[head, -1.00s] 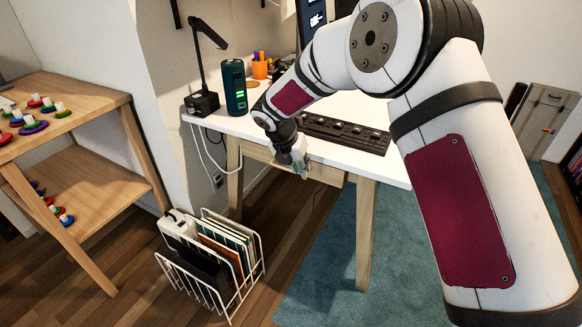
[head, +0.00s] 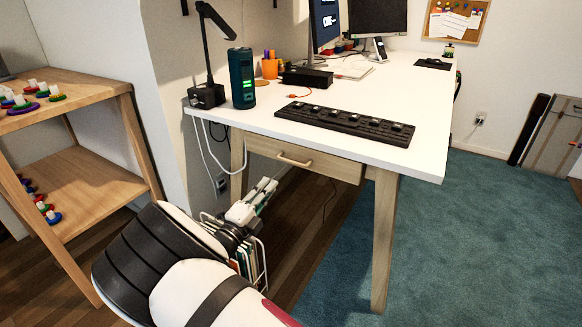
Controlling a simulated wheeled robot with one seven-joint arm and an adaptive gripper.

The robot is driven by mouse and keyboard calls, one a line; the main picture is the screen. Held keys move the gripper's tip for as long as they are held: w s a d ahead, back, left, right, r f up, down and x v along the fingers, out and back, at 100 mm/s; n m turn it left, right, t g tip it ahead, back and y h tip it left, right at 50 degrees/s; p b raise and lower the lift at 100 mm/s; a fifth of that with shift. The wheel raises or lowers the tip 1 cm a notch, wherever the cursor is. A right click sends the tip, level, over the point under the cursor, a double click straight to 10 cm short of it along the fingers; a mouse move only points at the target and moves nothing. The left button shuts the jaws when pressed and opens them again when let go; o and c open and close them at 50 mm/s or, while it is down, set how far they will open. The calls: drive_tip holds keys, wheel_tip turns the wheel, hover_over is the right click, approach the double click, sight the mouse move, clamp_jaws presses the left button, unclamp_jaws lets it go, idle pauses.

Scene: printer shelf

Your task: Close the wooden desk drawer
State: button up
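The wooden desk drawer (head: 330,166) is under the white desktop in the head view, with its pale wood front and bar handle (head: 294,160) in plain sight. The front looks about flush with the desk frame, with no clear gap showing. My gripper (head: 268,186) is below and to the left of the handle, apart from the drawer. Its two slim fingers point up and to the right with nothing visible between them. I cannot tell how far they are spread.
The white desk (head: 420,120) carries a black keyboard (head: 345,124), a dark green speaker (head: 242,78) and a lamp (head: 207,94). A wire file rack (head: 263,262) stands on the floor, partly behind my arm. A wooden shelf (head: 85,95) is at left. The teal rug (head: 450,240) at right is clear.

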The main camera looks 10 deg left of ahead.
sight(291, 162)
drive_tip(key=b+x, duration=0.4)
drive_tip(key=x, duration=0.8)
drive_tip(key=shift+w+d, duration=0.15)
drive_tip(key=shift+w, duration=0.25)
clamp_jaws()
